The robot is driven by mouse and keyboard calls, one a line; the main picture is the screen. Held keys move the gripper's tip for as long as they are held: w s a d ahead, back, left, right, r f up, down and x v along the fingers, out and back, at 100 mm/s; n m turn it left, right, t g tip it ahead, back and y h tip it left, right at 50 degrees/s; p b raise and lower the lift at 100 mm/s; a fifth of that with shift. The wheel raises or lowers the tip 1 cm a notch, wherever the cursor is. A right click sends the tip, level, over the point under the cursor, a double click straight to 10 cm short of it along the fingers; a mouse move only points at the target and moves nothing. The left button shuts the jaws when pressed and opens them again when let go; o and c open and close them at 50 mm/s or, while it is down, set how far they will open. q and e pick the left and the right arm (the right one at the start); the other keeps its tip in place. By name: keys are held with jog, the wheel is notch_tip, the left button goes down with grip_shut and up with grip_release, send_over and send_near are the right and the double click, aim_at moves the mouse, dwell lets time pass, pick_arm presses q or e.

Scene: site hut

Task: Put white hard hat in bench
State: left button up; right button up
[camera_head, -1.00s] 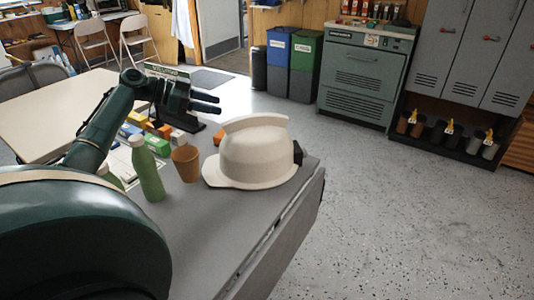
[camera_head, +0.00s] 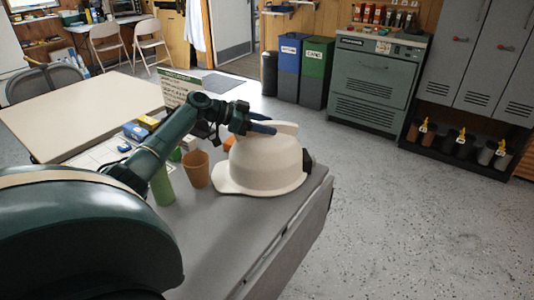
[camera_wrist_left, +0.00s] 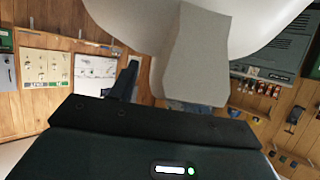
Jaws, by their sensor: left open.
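The white hard hat (camera_head: 262,165) stands brim down on the grey table (camera_head: 205,240), near its right edge. My left gripper (camera_head: 262,123) is at the top of the hat, with its fingers open by the raised ridge. In the left wrist view the hat (camera_wrist_left: 240,22) fills the top, and its ridge (camera_wrist_left: 195,60) comes down close in front of the fingers, hiding part of them. I cannot tell whether the fingers touch it. My right gripper is not in view. I cannot tell which thing is the bench.
A brown cup (camera_head: 196,170) and a green bottle (camera_head: 162,187) stand left of the hat. A small sign (camera_head: 180,88) stands behind my arm. Grey lockers (camera_head: 480,60), a green cabinet (camera_head: 372,80) and blue (camera_head: 287,68) and green (camera_head: 315,72) bins line the back. The right floor is clear.

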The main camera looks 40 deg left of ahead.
pick_arm(q)
jog(key=shift+w+d+f, duration=0.15)
jog(key=shift+w+d, duration=0.1)
jog(key=shift+w, duration=0.05)
grip_shut()
dwell(0.4)
